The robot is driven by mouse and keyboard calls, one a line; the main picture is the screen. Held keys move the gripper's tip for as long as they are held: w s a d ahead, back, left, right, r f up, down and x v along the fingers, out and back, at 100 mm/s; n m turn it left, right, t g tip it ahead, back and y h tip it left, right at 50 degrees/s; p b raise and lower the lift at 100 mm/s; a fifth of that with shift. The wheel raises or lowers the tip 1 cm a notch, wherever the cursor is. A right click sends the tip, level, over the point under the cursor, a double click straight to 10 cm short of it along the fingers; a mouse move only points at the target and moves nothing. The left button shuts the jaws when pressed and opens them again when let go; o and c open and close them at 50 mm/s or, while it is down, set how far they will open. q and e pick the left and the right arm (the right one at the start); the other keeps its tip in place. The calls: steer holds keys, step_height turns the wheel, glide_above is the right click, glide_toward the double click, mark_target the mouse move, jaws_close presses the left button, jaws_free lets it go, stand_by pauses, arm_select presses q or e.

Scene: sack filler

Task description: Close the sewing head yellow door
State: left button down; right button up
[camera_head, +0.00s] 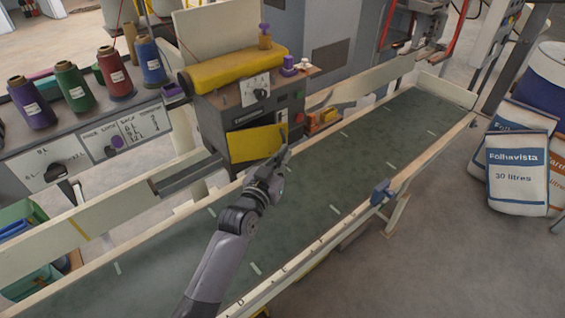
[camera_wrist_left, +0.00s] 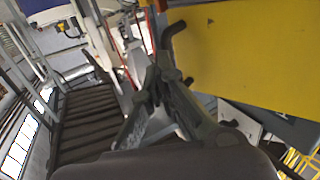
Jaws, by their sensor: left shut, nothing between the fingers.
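The sewing head (camera_head: 240,108) is a grey box with a yellow roller-like cover on top, standing over the green conveyor. Its yellow door (camera_head: 252,144) is on the front face, tilted, with a dark gap along its upper edge. My left gripper (camera_head: 284,146) is at the right end of the door, its fingers together and empty. In the left wrist view the yellow door (camera_wrist_left: 255,55) fills the upper right, and the left gripper (camera_wrist_left: 158,82) is close beside its left edge. I cannot tell whether they touch. My right gripper is out of view.
The green conveyor belt (camera_head: 335,195) runs under my left arm, with cream side rails. Thread spools (camera_head: 111,66) stand on the panel at the left. White sacks (camera_head: 516,165) stand on the floor at the right. Orange parts (camera_head: 322,119) sit just right of the sewing head.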

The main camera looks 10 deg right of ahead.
arm_select(q)
steer(key=w, duration=0.1)
steer(key=w+b, duration=0.1)
steer(key=w, duration=0.1)
steer(key=shift+w+d+f, duration=0.15)
steer(key=shift+w+d, duration=0.05)
steer(key=shift+d, duration=0.1)
steer(key=shift+w+b, duration=1)
steer(key=shift+w, duration=0.3)
steer(key=shift+w+a, duration=0.1)
steer(key=shift+w, duration=0.1)
steer(key=shift+r, duration=0.2)
steer(key=shift+s, duration=0.1)
